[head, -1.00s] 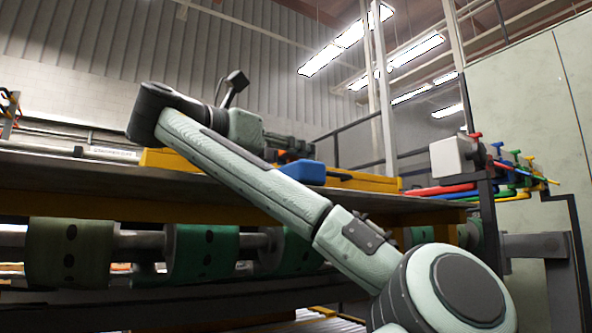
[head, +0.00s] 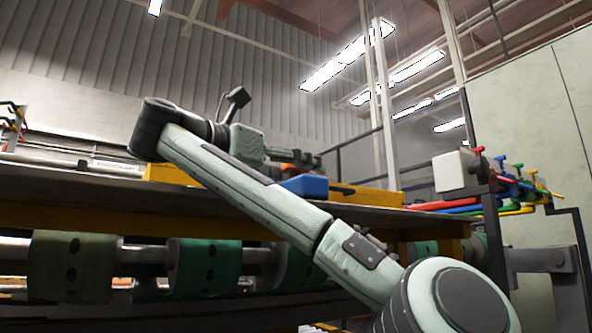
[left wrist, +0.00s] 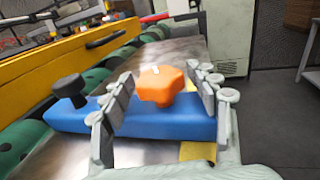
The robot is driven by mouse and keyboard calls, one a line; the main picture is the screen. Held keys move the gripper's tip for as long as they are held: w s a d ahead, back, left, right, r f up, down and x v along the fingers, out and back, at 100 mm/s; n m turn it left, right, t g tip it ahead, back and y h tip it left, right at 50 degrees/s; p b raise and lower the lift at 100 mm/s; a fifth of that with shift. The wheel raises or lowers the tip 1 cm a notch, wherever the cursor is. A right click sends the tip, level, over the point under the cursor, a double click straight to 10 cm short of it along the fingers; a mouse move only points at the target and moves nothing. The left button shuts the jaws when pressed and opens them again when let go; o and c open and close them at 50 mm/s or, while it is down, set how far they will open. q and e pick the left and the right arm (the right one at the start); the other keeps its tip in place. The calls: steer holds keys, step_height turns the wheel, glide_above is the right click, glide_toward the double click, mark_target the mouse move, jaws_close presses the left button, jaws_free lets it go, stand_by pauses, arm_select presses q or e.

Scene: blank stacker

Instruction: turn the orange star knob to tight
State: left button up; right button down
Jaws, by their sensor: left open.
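The orange star knob (left wrist: 160,86) sits on top of a blue block (left wrist: 165,120) in the left wrist view, with a small white mark on its upper face. My left gripper (left wrist: 160,100) is open, with one finger on each side of the knob; I cannot tell whether either finger touches it. In the head view the left gripper (head: 305,158) is above the blue block (head: 305,185), and only a bit of orange (head: 285,168) shows behind it. My right gripper is in neither view.
A black knob (left wrist: 70,88) stands on the blue block's left end. A yellow beam (left wrist: 70,65) runs behind it. Green rollers (head: 205,268) lie below the table edge. Coloured handles (head: 515,180) and a white box (head: 457,170) stand at the right.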

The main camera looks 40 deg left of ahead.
arm_select(q)
step_height(320, 180, up, 10)
steer(key=shift+r, duration=0.1)
stand_by(0.4)
